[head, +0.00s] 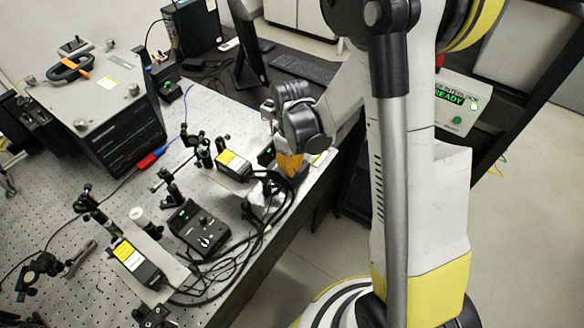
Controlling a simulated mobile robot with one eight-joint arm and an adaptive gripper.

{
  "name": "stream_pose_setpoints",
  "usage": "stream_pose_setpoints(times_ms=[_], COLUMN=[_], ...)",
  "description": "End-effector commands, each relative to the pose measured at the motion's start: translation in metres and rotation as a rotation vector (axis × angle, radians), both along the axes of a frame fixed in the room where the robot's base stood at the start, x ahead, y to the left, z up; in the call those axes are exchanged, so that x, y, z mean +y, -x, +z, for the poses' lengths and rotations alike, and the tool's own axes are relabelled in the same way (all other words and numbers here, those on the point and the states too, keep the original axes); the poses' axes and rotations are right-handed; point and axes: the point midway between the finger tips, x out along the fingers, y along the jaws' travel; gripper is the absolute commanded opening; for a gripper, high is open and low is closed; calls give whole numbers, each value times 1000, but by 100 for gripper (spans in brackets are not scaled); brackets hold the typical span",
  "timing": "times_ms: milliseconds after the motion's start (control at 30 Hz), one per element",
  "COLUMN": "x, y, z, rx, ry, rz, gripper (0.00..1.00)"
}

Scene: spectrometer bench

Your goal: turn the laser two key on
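Two laser heads with yellow and white labels lie on the optical bench, one farther back (232,163) and one nearer (137,262). A black control box (197,228) with knobs and a small silver key-like part stands between them. Which unit is laser two cannot be read. The end of my arm is over the bench's right edge, right of the farther laser. My gripper (288,161) is there, close to a dark unit and an orange patch, but its fingers cannot be made out. Whether it touches anything is unclear, and no second key shows clearly.
Black cables (262,235) loop along the bench's front edge. Optics posts (165,182) stand around the lasers. A large grey instrument (112,110) is at the back left, a monitor (247,50) behind. A panel (456,103) reading READY is at the right.

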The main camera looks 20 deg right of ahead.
Motion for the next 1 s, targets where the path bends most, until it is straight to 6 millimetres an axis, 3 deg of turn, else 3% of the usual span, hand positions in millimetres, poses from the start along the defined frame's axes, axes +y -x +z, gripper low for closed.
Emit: stream_pose_setpoints(times_ms=[367,1000], x=[0,0], y=[0,0], z=[-2,-2], rx=[0,0], ry=[0,0], rz=[-232,-841], gripper=[0,0])
